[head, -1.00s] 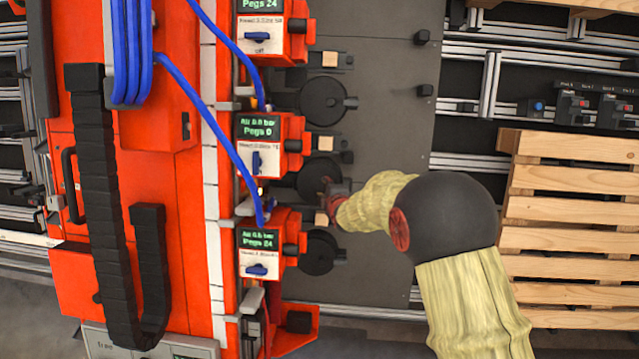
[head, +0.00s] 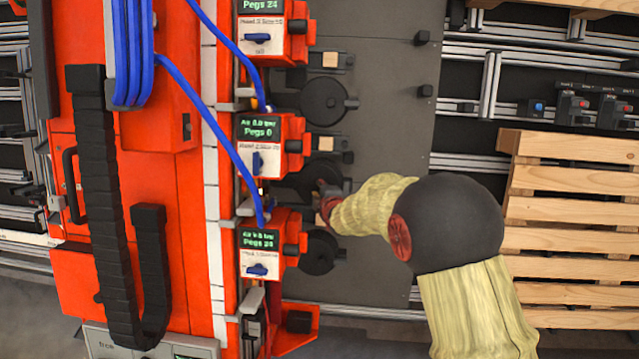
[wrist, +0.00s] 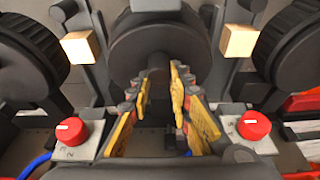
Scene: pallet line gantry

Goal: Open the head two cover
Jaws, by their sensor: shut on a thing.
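The head two unit (head: 262,130) is the middle orange box, with a display reading Pegs 0. The dark round cover (head: 300,178) beside and below it is partly hidden behind my gripper (head: 326,194). In the wrist view a dark round cover (wrist: 160,40) is straight ahead, and my gripper (wrist: 160,78) reaches its lower edge. The yellow-padded fingers stand either side of a narrow dark part there and are shut on it. The cover looks closed against the dark panel.
Similar dark round covers sit above (head: 324,100) and below (head: 318,252). Tan blocks (wrist: 80,45) and red knobs (wrist: 70,130) flank my fingers closely. A blue hose (head: 205,120) runs past the orange boxes. A wooden pallet (head: 575,215) stands at the right.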

